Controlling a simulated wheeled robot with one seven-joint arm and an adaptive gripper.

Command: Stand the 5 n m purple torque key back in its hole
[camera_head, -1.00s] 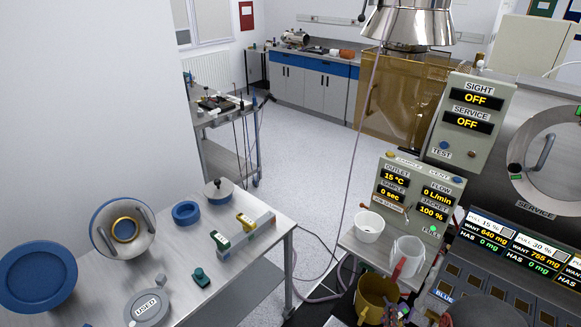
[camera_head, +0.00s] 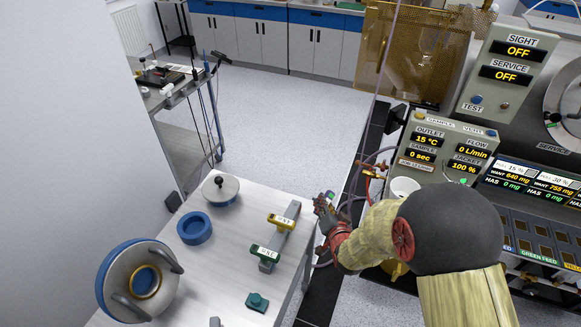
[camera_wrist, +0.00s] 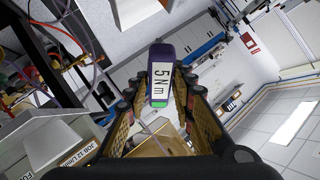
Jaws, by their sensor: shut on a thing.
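The purple torque key (camera_wrist: 161,72), with a white "5 Nm" label and a green end, is between the fingers of my gripper (camera_wrist: 160,92) in the wrist view. My gripper (camera_head: 326,207) is shut on it. In the head view the key shows only as a small bit at the fingertips, just right of the grey key rack (camera_head: 274,238) and apart from it. The rack lies on the light bench. A yellow key (camera_head: 283,221) stands at its far end and a green key (camera_head: 264,251) at its near end. The hole itself is too small to make out.
The bench (camera_head: 231,258) also bears a blue ring (camera_head: 194,228), a lidded pan (camera_head: 221,190), a large blue-rimmed vessel (camera_head: 140,280) and a small dark-green block (camera_head: 257,302). A control panel (camera_head: 440,155) and white cup (camera_head: 404,187) stand right. Hoses hang behind my gripper.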

